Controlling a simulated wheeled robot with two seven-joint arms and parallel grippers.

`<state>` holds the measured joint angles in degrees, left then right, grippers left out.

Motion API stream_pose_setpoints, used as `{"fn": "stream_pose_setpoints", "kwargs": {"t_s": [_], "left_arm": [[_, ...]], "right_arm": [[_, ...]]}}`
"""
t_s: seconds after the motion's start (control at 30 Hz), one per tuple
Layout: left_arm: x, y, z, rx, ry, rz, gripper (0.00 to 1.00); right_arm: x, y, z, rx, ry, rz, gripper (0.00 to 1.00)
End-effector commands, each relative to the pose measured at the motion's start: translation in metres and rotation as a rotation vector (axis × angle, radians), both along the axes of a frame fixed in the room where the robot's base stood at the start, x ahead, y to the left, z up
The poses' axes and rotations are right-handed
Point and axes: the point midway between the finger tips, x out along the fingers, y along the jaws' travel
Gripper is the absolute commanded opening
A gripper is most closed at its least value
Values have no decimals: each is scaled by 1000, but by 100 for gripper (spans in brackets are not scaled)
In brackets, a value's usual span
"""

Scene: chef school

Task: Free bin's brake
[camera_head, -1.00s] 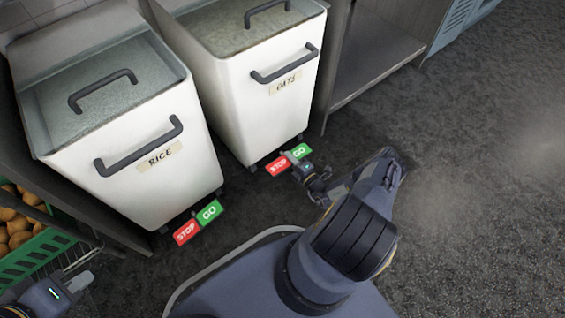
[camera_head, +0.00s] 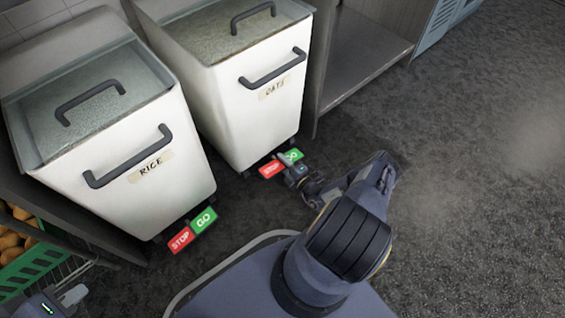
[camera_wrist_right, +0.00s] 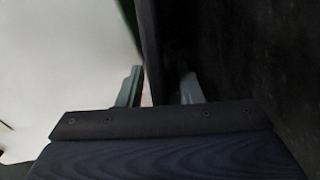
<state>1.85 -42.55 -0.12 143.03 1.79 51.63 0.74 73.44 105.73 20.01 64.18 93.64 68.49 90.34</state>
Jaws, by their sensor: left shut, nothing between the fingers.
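The white OATS bin (camera_head: 235,120) and the white RICE bin (camera_head: 125,175) stand side by side. Each has a red STOP and green GO pedal pair at its foot. The OATS bin's STOP pedal (camera_head: 270,170) shows clearly; its GO pedal (camera_head: 293,156) is partly hidden behind my right gripper. The RICE bin's STOP pedal (camera_head: 181,240) and GO pedal (camera_head: 204,220) are in full view. My right gripper (camera_head: 287,163) is low at the OATS pedals; contact cannot be told. Its fingers are apart in the right wrist view (camera_wrist_right: 160,90). My left gripper (camera_head: 72,297) is shut and empty at lower left.
A green crate of brown round food (camera_head: 18,268) sits on a rack at left. A steel shelf unit (camera_head: 365,60) stands right of the OATS bin. The dark floor (camera_head: 480,180) to the right is clear.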

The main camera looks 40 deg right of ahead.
Motion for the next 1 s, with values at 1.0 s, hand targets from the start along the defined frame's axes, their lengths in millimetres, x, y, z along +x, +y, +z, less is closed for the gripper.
{"fn": "stream_pose_setpoints", "kwargs": {"t_s": [1.0], "left_arm": [[0,0,20,0,0,0,0]], "right_arm": [[-78,-6,0,1,0,0,33]]}}
